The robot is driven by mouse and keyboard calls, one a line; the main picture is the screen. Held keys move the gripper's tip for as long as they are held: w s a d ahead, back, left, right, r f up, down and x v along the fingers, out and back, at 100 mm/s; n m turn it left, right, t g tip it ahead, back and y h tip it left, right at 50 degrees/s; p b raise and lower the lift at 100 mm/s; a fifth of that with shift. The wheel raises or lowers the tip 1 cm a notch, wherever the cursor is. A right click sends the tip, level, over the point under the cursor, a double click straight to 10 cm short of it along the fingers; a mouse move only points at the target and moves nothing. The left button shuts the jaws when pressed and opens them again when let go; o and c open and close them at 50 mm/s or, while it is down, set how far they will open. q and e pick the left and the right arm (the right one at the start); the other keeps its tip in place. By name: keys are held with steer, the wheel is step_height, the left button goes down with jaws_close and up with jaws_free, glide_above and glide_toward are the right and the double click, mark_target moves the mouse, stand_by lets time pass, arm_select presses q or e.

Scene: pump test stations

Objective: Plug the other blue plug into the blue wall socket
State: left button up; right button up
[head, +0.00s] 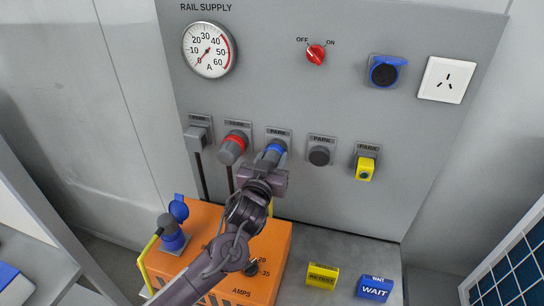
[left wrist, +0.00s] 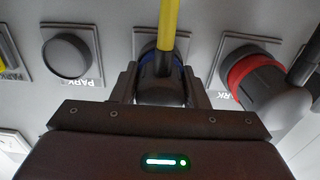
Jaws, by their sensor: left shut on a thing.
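The blue plug (head: 269,155), grey with a blue ring, sits at a PARK holder in the middle of the wall panel's lower row. My left gripper (head: 266,170) is shut on it. In the left wrist view the plug (left wrist: 161,88) is between the two fingers, its blue ring at the panel and a yellow cable running off it. The blue wall socket (head: 385,71) is at the panel's upper right, with a blue rim and dark round front. Another blue connector (head: 172,237) with a raised blue lid stands on the orange box, a yellow cable at it. My right gripper is out of view.
The red-ringed plug (head: 234,147) is just left of my left gripper. An empty-looking PARK holder (head: 320,156) and a yellow plug (head: 365,169) are to the right. The orange box (head: 275,240) stands below.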

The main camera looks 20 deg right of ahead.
arm_select(q)
steer(key=shift+p+v, duration=0.55)
steer(key=shift+v, duration=0.25)
steer(key=shift+c, duration=0.2)
steer(key=shift+p+v, duration=1.25)
steer(key=shift+v, duration=0.95)
